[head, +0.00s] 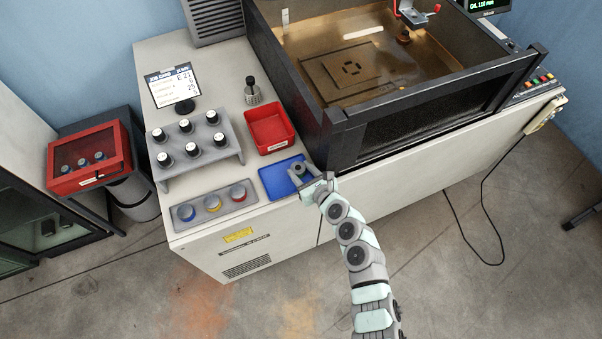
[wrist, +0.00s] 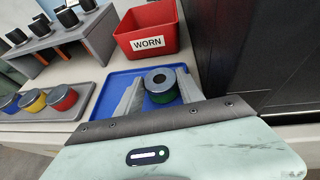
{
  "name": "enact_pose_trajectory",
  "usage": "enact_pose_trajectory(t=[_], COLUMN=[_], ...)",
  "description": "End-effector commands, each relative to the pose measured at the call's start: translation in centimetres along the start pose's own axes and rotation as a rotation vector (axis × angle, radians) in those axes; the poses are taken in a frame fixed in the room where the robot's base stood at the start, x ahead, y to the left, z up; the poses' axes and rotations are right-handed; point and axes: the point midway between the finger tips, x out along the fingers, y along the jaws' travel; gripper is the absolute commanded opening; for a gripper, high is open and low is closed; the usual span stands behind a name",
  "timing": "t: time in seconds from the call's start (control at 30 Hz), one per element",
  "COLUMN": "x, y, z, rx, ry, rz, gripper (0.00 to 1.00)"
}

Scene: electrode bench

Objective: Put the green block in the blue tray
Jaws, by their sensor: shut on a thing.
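The green block (wrist: 161,95) is a short cylinder with a dark grey top with a hole and a green band low on its side. My gripper (wrist: 158,88) is shut on it, one finger on each side. In the wrist view the block is over the blue tray (wrist: 118,93); I cannot tell whether it touches the tray floor. In the head view my gripper (head: 303,176) is at the right part of the blue tray (head: 272,181), and the block's grey top (head: 299,169) shows between the fingers.
A red tray marked WORN (wrist: 150,41) stands just behind the blue tray. A grey holder (head: 214,208) with blue, yellow and red banded pieces is at left. A rack (head: 196,152) of dark-topped pieces stands behind it. The black-walled tank (head: 345,150) rises close on the right.

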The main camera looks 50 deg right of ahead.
Motion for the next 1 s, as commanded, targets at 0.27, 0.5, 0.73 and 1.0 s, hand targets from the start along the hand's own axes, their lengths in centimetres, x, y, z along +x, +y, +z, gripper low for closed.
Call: enact_pose_trajectory(t=[0.27,0.5,0.73,1.0], x=[0.13,0.24,0.23,0.06], y=[0.01,0.03,0.02,0.04], z=[-0.07,-0.41,-0.46,-0.06], rx=[0.0,0.0,0.0,-0.001], ry=[-0.003,-0.001,-0.001,0.0], rz=[0.0,0.0,0.0,0.001], gripper=[0.0,0.52,0.67,0.67])
